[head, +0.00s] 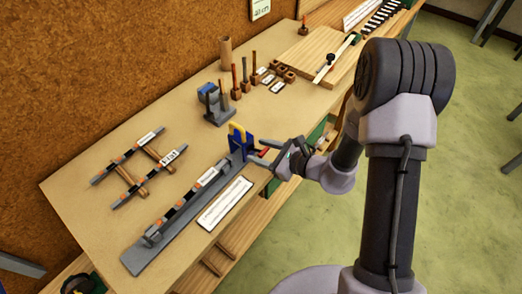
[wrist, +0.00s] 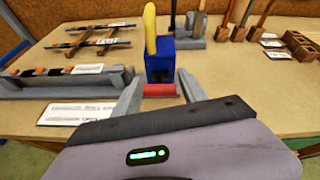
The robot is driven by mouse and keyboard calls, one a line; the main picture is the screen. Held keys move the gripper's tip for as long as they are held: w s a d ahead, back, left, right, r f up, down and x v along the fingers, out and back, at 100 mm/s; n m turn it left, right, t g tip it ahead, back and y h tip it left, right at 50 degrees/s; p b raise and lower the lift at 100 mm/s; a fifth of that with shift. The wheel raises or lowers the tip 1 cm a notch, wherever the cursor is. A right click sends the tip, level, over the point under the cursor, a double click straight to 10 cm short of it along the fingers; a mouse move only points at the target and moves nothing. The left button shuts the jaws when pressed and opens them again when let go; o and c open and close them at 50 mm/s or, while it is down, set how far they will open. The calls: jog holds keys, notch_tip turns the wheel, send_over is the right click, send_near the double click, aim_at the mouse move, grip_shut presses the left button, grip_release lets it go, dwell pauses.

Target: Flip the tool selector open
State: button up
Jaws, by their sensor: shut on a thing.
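A blue block with a yellow upright piece stands at the near right end of a long grey rail fixture; I take it as the tool selector (head: 249,143). It also shows in the wrist view (wrist: 159,65), with the yellow piece (wrist: 150,28) rising from its top. A red cylindrical handle (wrist: 159,90) is in front of the blue block. My gripper (head: 268,153) is shut on this red handle, one grey finger at each end of it in the wrist view. The handle's join to the block is not clear.
The grey rail fixture (head: 150,262) runs left of the block, with a white label plate (head: 225,204) beside it. Two banded bars (head: 128,158) lie on wooden supports farther back. A grey-blue stand (head: 214,108) and upright tools in wooden blocks are behind.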

jog(key=f+y+b, duration=0.1)
jog(key=f+b, duration=0.1)
jog(key=b, duration=0.3)
jog(key=shift+d+t, duration=0.1)
jog(key=shift+t, duration=0.3)
jog(key=b, duration=0.2)
jog(key=y+b, duration=0.1)
jog(key=b, duration=0.2)
jog(key=shift+s+d+f+t, duration=0.1)
jog(key=shift+s+f+t, duration=0.05)
jog(key=shift+f+t, duration=0.25)
jog(key=t+y+b, duration=0.1)
jog(key=b, duration=0.3)
jog(key=shift+r+t+y, duration=0.3)
jog(key=shift+y, duration=0.4)
jog(key=o, duration=1.3)
